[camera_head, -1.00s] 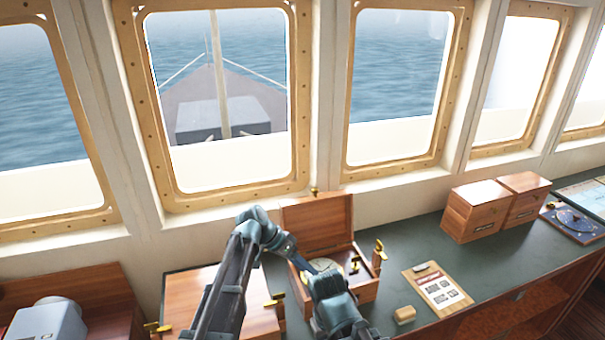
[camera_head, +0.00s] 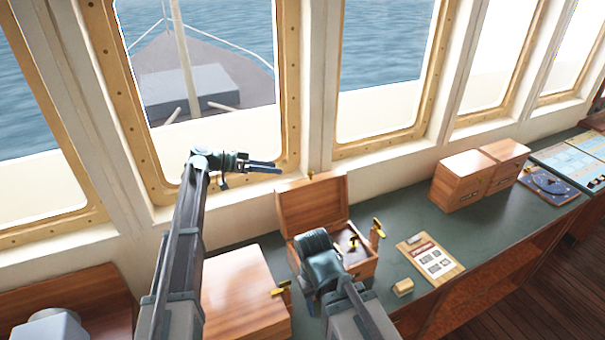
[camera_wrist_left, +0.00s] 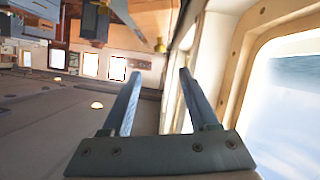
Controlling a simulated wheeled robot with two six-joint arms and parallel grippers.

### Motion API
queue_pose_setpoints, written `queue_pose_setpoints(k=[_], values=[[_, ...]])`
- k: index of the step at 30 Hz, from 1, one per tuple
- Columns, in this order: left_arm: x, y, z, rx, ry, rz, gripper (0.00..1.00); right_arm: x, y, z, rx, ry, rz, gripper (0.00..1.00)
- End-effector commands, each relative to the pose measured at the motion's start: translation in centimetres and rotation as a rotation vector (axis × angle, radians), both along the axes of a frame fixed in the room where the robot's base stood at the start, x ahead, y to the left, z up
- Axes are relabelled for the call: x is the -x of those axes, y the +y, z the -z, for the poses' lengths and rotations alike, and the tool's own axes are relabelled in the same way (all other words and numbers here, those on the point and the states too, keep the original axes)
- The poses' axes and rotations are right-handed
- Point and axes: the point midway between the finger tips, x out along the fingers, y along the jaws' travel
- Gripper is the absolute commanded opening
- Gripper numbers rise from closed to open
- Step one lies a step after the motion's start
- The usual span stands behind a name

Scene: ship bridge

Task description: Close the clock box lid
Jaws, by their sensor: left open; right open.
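The clock box (camera_head: 362,268) is a wooden box on the green counter, with its lid (camera_head: 312,207) raised at the back. Its inside is partly hidden by my right arm. My left gripper (camera_head: 280,167) is open and empty, above and left of the raised lid, in front of the window frame. Its two parted fingers also show in the left wrist view (camera_wrist_left: 158,72), with nothing between them. My right gripper (camera_head: 312,243) is over the front left of the box; its fingertips are hidden, and I cannot tell whether it touches the box.
A closed wooden box (camera_head: 245,290) stands to the left of the clock box. To the right lie a clipboard (camera_head: 431,259) and a small tan block (camera_head: 403,287). Two wooden boxes (camera_head: 462,181) stand further right. The counter (camera_head: 400,215) between them is clear.

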Motion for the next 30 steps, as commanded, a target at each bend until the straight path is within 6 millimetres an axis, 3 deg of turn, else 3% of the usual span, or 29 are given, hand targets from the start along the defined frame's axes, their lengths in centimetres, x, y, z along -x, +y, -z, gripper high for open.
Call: queue_pose_setpoints(k=[6,15,22,30], values=[[-1.2,-4.1,2.2,-0.001,0.001,0.004,0.60,0.0,0.0,2.1,0.000,-0.001,0.001,0.50],[-2.7,-8.8,4.0,-0.001,0.001,0.002,0.60,0.0,0.0,3.9,0.001,-0.001,-0.003,0.50],[-3.2,-10.5,4.5,-0.001,0.001,0.001,0.60,0.0,0.0,4.5,0.001,-0.001,-0.005,0.50],[-3.2,-10.7,4.5,-0.002,0.002,0.000,0.60,0.0,0.0,4.5,0.001,-0.001,-0.005,0.50]])
